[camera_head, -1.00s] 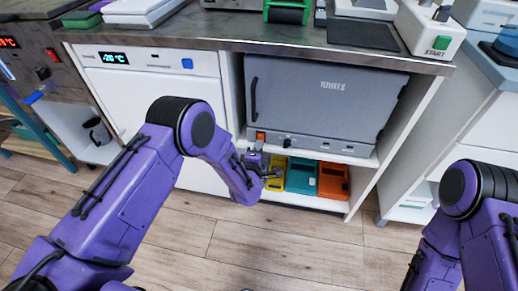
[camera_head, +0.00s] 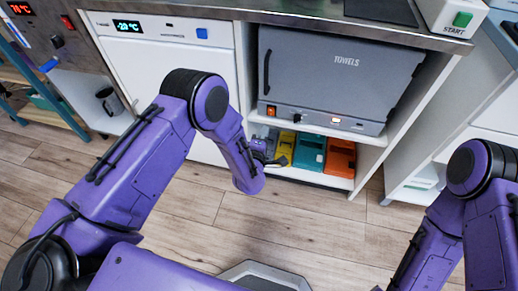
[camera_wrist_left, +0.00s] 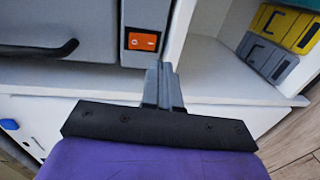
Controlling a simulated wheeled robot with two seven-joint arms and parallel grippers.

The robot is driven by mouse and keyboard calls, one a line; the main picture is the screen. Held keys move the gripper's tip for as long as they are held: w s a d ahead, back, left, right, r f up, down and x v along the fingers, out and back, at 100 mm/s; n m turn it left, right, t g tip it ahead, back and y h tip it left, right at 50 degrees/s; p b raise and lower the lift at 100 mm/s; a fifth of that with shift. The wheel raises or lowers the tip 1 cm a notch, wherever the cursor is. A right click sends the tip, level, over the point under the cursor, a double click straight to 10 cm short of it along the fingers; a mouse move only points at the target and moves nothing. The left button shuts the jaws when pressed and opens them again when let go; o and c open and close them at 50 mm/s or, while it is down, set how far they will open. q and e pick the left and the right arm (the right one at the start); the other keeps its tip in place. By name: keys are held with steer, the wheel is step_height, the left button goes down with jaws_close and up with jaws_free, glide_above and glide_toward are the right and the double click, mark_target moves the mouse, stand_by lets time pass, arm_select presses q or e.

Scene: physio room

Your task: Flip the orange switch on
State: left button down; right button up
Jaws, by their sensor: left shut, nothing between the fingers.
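The orange rocker switch (camera_head: 271,111) sits at the lower left of the front of the grey towel cabinet (camera_head: 335,85). In the left wrist view, the switch (camera_wrist_left: 142,41) shows white marks in a dark frame; I cannot tell which side is pressed in. My left gripper (camera_head: 278,160) is shut and empty, below the switch and in front of the shelf opening. In the left wrist view, its fingertips (camera_wrist_left: 163,68) are just below and right of the switch, apparently apart from it. My right arm shows at the right, but its gripper is out of view.
A dark knob (camera_head: 297,118) and a small glowing light (camera_head: 336,120) are right of the switch. Yellow, teal (camera_head: 310,152) and orange (camera_head: 339,157) boxes stand on the lower shelf. A white appliance (camera_head: 165,75) is at left. The floor in front is clear.

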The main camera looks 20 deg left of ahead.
arm_select(q)
steer(key=s+f, duration=0.1)
steer(key=s, duration=0.6)
steer(key=shift+s+d+p, duration=0.3)
steer(key=shift+s+d, duration=0.05)
steer(key=shift+d, duration=0.1)
steer(key=shift+f, duration=0.1)
